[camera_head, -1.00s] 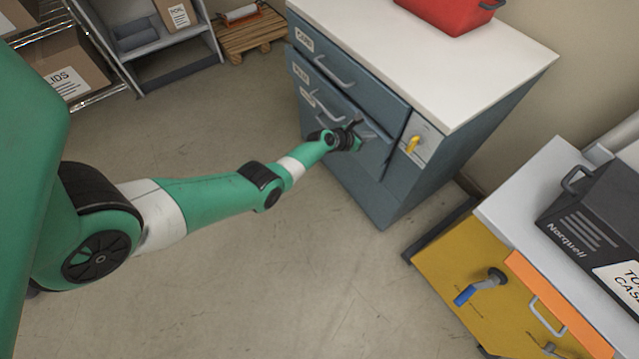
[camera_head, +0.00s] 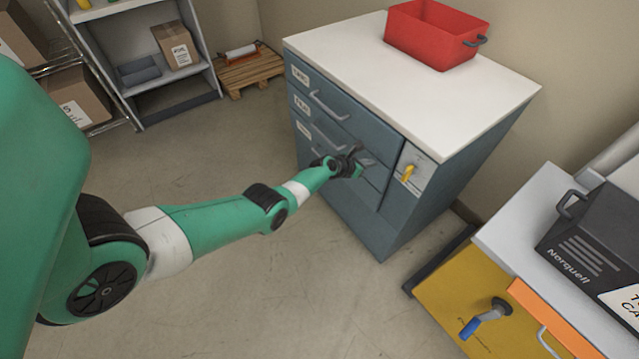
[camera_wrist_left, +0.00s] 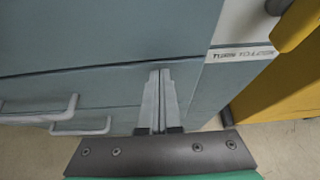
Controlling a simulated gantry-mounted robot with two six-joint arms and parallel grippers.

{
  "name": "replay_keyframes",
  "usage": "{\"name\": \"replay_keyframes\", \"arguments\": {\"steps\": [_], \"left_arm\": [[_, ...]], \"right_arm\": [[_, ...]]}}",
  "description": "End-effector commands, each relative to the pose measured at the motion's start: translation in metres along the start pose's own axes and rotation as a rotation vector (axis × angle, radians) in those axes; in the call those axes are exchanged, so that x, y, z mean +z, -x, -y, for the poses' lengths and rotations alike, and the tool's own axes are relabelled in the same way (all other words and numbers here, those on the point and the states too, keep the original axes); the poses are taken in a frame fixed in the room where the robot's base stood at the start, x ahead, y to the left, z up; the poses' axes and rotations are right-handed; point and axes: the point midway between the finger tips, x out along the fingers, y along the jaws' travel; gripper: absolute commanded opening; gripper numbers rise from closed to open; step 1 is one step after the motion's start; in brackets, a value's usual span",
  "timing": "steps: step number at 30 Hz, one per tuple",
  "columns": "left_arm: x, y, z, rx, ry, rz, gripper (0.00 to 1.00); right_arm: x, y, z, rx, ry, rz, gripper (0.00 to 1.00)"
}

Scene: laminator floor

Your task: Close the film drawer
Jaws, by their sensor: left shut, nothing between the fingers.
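The blue-grey cabinet (camera_head: 345,215) stands at centre with stacked drawers. The film drawer (camera_head: 301,104), labelled FILM, is the second one down, below a top drawer (camera_head: 299,76). Its front looks about level with the drawers around it; any small gap is hard to tell. My left gripper (camera_head: 357,160) is shut and empty at the right part of the drawer fronts, covering some of them. In the left wrist view my left fingers (camera_wrist_left: 160,80) point at the drawer front, at or very near it. Two drawer handles (camera_wrist_left: 82,125) show to their left. My right gripper is out of view.
A yellow knob (camera_head: 409,172) sits on the cabinet's right panel. A red bin (camera_head: 432,38) stands on the white top. At right is a yellow unit (camera_head: 450,310) with a blue-handled crank and a dark case (camera_head: 590,240). The floor before the cabinet is clear.

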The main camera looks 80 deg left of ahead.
Motion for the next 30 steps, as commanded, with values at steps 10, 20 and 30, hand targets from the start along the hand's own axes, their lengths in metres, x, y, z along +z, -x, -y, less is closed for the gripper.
{"name": "replay_keyframes", "arguments": {"steps": [10, 20, 30], "left_arm": [[-0.001, 0.068, 0.007, -0.008, -0.004, -0.006, 0.0], [-0.008, 0.114, 0.006, -0.009, -0.005, -0.006, 0.0], [-0.01, 0.115, 0.006, -0.01, -0.005, -0.005, 0.0]], "right_arm": [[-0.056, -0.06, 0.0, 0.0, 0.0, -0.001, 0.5], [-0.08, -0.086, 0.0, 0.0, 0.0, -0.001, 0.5], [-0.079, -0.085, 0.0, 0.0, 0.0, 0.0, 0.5]]}}
